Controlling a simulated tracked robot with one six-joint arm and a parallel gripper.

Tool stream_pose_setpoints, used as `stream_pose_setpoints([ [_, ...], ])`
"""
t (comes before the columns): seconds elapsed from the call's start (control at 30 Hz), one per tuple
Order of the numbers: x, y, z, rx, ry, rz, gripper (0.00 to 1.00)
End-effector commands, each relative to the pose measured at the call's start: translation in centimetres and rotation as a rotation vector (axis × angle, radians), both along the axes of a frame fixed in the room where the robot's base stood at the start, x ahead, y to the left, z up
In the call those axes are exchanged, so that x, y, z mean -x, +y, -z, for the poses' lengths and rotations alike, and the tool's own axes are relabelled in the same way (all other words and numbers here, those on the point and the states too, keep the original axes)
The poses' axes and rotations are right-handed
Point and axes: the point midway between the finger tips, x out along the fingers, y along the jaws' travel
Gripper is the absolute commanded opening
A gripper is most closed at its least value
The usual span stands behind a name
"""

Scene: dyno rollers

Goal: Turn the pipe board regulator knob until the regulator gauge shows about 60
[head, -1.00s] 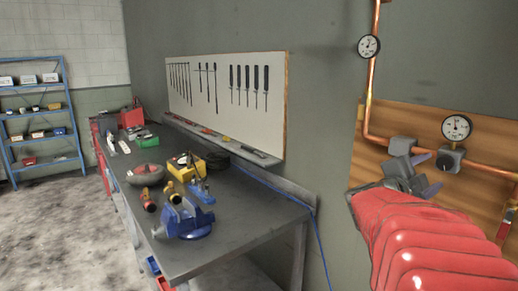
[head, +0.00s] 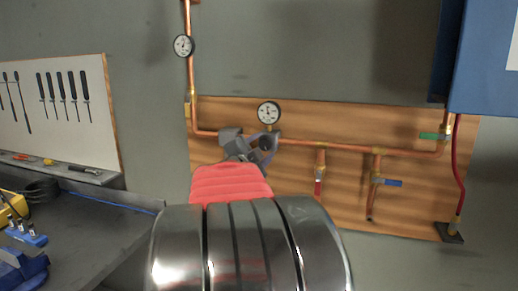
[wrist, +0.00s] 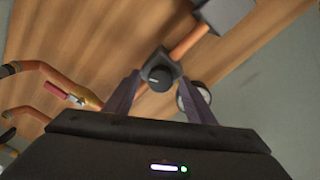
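The regulator knob (wrist: 158,76) is a black round cap on a dark block in the wrist view. In the head view the regulator is largely hidden behind my gripper. The white regulator gauge (head: 268,113) stands just above the pipe; its needle is too small to read surely. My gripper (head: 262,143) is at the regulator below the gauge. In the wrist view its two purple-grey fingers (wrist: 158,84) stand apart on either side of the knob, with small gaps; contact cannot be made out. The gauge is partly hidden behind the right finger there.
The wooden pipe board (head: 400,212) carries copper pipes, a second gauge (head: 183,45), a red valve handle (head: 317,187), a blue handle (head: 390,182) and a green handle (head: 432,136). A blue cabinet (head: 484,60) hangs at right. A workbench (head: 105,225) stands at left.

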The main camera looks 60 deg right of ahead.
Motion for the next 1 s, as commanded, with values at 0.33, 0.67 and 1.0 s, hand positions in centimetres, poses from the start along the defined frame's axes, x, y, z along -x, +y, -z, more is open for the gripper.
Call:
stream_pose_setpoints([
  [0.33,0.0,0.03,0.0,0.0,0.0,0.0,0.25],
  [0.67,0.03,0.03,0.08,0.0,0.004,0.001,0.09],
  [1.0,0.06,0.0,0.16,0.027,0.18,0.002,0.09],
])
